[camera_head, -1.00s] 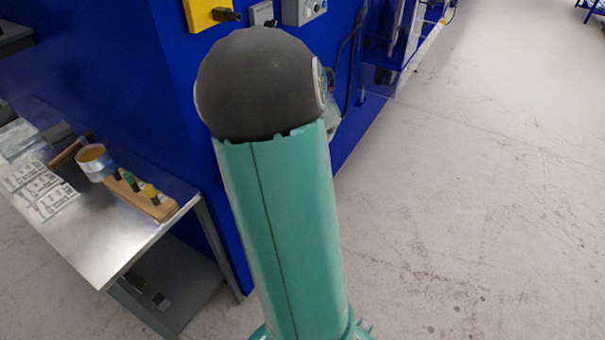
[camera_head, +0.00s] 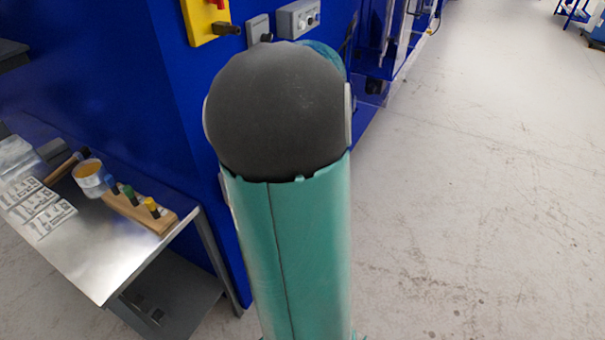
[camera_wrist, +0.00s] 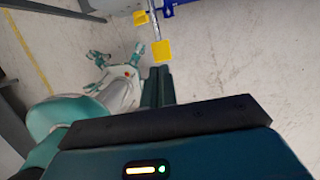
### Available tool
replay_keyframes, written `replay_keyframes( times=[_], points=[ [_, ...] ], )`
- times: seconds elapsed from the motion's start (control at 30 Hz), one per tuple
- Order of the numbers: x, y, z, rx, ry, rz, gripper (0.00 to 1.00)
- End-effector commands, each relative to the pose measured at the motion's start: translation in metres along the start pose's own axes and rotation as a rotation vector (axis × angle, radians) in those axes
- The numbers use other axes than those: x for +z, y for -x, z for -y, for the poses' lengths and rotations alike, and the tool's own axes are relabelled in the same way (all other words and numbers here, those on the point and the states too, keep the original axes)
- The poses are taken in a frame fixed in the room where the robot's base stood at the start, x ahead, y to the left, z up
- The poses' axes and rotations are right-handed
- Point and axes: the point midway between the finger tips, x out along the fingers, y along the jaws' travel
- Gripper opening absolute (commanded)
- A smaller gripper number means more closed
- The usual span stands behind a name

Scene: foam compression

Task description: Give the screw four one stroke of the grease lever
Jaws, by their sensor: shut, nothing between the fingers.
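In the wrist view my gripper (camera_wrist: 160,72) is shut, its two dark fingers together and nothing between them. Just beyond the fingertips is a yellow block (camera_wrist: 161,50) on the end of a thin metal rod, possibly the grease lever. A second yellow piece (camera_wrist: 140,18) is a little farther up and left. I cannot tell whether the fingers touch the nearer yellow block; it appears just ahead of them. In the head view my arm hides the gripper and the lever. No label for screw four is readable.
A blue machine (camera_head: 100,60) carries a yellow switch box (camera_head: 205,15) and a grey control box (camera_head: 298,18). A steel table (camera_head: 95,265) at left holds a jar (camera_head: 90,180), a wooden block (camera_head: 150,215) with coloured-handled pieces, and printed sheets (camera_head: 38,205). The floor at right is clear.

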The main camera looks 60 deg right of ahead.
Motion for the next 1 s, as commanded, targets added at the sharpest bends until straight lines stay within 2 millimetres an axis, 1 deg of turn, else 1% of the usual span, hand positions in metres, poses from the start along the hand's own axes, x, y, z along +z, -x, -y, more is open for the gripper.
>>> replay_keyframes(
  times=[0.03,0.13,0.23,0.33,0.47,1.0],
  points=[
    [0.001,0.012,0.001,-0.003,0.002,0.004,0.00],
    [0.001,0.032,0.002,-0.003,0.001,0.004,0.00],
    [0.001,0.047,0.002,-0.002,0.001,0.003,0.00],
    [0.001,0.057,0.002,-0.001,0.000,0.000,0.00],
    [0.001,0.061,0.002,0.000,-0.001,0.000,0.00],
    [0.003,0.060,0.000,0.000,0.000,-0.001,0.00]
  ],
)
